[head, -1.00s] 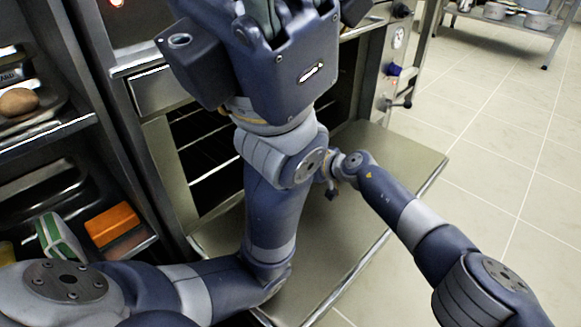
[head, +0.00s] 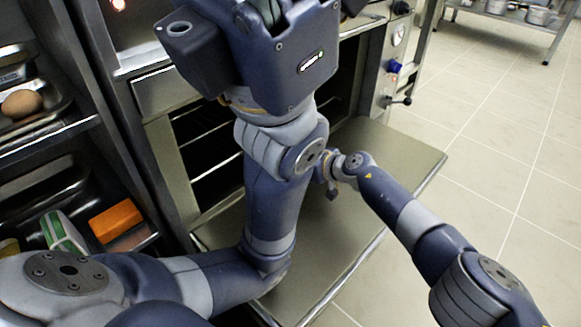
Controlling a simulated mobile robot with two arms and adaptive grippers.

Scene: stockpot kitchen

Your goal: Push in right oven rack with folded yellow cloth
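The oven (head: 160,90) stands open in the head view, its flat door (head: 395,150) lowered. Metal oven racks (head: 212,150) show in the dark cavity, partly covered by my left arm. I cannot tell how far the right rack is pulled out. No folded yellow cloth shows. My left gripper (head: 268,12) is at the top, close to the camera; its fingertips are cut off or hidden. My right gripper (head: 332,190) is over the open door, small, dark and mostly hidden behind my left arm. I cannot see whether either holds anything.
A shelf unit at the left holds an egg-like brown item (head: 22,103), an orange block (head: 116,220) and a green-and-white item (head: 62,232). A valve handle (head: 400,99) sticks out right of the oven. Pale tiled floor (head: 500,150) is clear at the right.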

